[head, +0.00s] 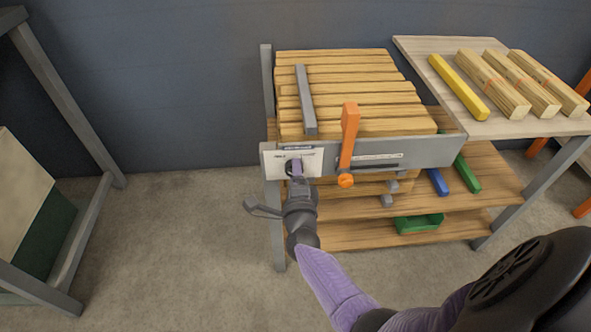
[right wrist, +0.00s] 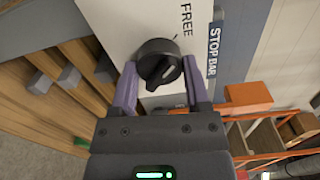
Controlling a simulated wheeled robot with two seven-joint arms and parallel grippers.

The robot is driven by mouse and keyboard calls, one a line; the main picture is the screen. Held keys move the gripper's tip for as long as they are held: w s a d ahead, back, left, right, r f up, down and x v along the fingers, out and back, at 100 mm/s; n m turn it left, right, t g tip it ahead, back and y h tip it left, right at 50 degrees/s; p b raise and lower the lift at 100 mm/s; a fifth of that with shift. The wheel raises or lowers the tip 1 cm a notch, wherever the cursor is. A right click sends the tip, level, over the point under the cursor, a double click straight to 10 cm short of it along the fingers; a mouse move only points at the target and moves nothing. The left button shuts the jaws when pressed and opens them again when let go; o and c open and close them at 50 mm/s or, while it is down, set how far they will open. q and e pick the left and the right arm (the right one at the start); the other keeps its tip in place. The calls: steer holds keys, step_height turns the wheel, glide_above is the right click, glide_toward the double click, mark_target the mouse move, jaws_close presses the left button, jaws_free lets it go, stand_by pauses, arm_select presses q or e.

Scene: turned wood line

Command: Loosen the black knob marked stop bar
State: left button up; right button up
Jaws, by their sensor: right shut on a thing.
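The black knob (right wrist: 158,62) sits on a white plate lettered STOP BAR (right wrist: 213,48) and FREE (right wrist: 186,20). A pale line on its face lies slanted in the right wrist view. My right gripper (head: 297,171) is shut on the knob, with one purple finger on each side of it. In the head view the knob is mostly hidden by my gripper against the white plate (head: 311,160) at the left end of the grey front rail. A grey bar (head: 305,98) lies across the wooden slats behind the plate. My left gripper is not in view.
An orange lever (head: 349,135) stands on the front rail (head: 425,153), right of my gripper. A side table (head: 420,60) carries a yellow bar (head: 458,86) and several wood blocks.

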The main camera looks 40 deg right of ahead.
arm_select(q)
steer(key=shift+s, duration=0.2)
arm_select(e)
steer(key=o, duration=1.3)
arm_select(q)
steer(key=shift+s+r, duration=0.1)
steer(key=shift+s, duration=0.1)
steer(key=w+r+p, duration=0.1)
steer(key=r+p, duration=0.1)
steer(key=p, duration=0.1)
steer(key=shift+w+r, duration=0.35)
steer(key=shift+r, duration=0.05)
arm_select(e)
steer(key=v, duration=1)
steer(key=shift+a+f, duration=0.1)
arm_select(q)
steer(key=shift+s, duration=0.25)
arm_select(e)
steer(key=shift+w, duration=0.1)
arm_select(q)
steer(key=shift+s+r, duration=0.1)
